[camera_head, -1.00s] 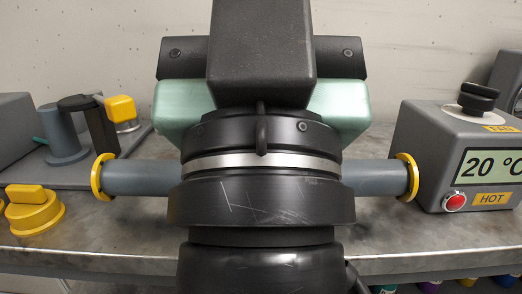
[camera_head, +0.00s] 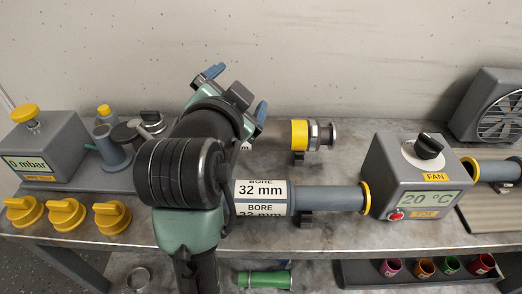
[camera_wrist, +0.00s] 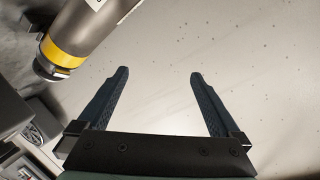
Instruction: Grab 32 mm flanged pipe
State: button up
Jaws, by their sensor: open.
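The 32 mm flanged pipe (camera_head: 325,199) is a grey pipe with a white "BORE 32 mm" label and a yellow flange at its right end. It lies across a black support on the bench in the head view. Its left part is hidden behind my arm. My gripper (camera_head: 238,92) is open and empty, up and left of the pipe, with its blue fingers pointing toward the wall. In the wrist view my gripper (camera_wrist: 157,75) has clear space between its fingers. A metal cylinder with a yellow band (camera_wrist: 65,50) shows at upper left there; the pipe cannot be made out.
A grey heater box (camera_head: 415,180) reading 20 °C stands at the pipe's right end. A yellow-and-metal fitting (camera_head: 313,135) lies behind the pipe. Yellow caps (camera_head: 67,213) and a 0 mbar box (camera_head: 45,150) are at left. A fan (camera_head: 495,107) stands at back right.

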notch_tip(320, 180, down, 2)
jog(key=s+a+m+g+h+p, duration=0.1)
jog(key=s+a+m+g+p, duration=0.2)
jog(key=g+p, duration=0.5)
jog(key=m+g+h+p, duration=0.35)
jog(key=m+p, duration=0.35)
jog(key=p, duration=0.7)
send_near(252, 190)
jog(key=shift+g+y, duration=0.25)
jog(key=shift+g, duration=0.2)
jog(key=x, duration=0.5)
jog(key=w+x, duration=0.1)
jog(key=x, duration=0.1)
jog(key=shift+f, duration=0.2)
jog(key=x, duration=0.4)
jog(key=shift+s+d+r+p, duration=0.1)
jog(key=shift+d+r+p, duration=0.1)
jog(key=shift+d+p, duration=0.2)
jog(key=shift+d+f, duration=0.2)
jog(key=shift+f, duration=0.35)
grip_shut()
